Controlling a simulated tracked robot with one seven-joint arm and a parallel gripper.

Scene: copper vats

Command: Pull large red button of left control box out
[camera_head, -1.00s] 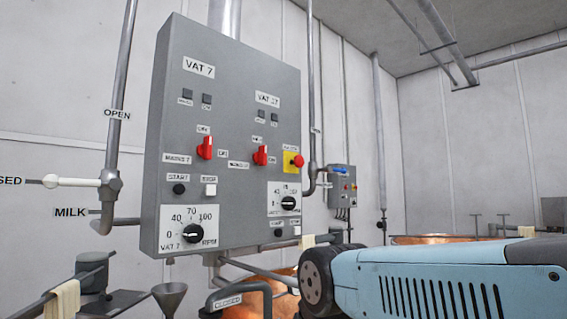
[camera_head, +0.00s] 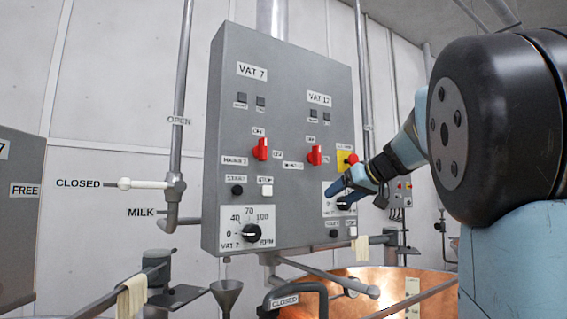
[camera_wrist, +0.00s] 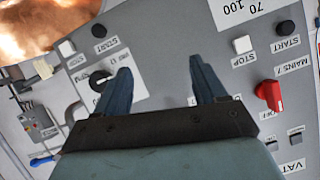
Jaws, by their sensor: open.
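My gripper (camera_head: 338,194) is in front of this box's lower right, just below the button in the head view. It overlaps the right speed dial (camera_head: 344,203). In the wrist view, where the box appears upside down, my gripper (camera_wrist: 160,66) is open with nothing between its fingers. I cannot make out the button there; the dial knob (camera_wrist: 101,80) shows beside the left finger.
Red rotary switches (camera_head: 260,149) (camera_head: 315,155) are on the same panel. A smaller control box (camera_head: 400,190) hangs behind my arm. Pipes, a funnel (camera_head: 226,292) and a copper vat (camera_head: 395,284) are below. Another grey box (camera_head: 20,225) stands at the left edge.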

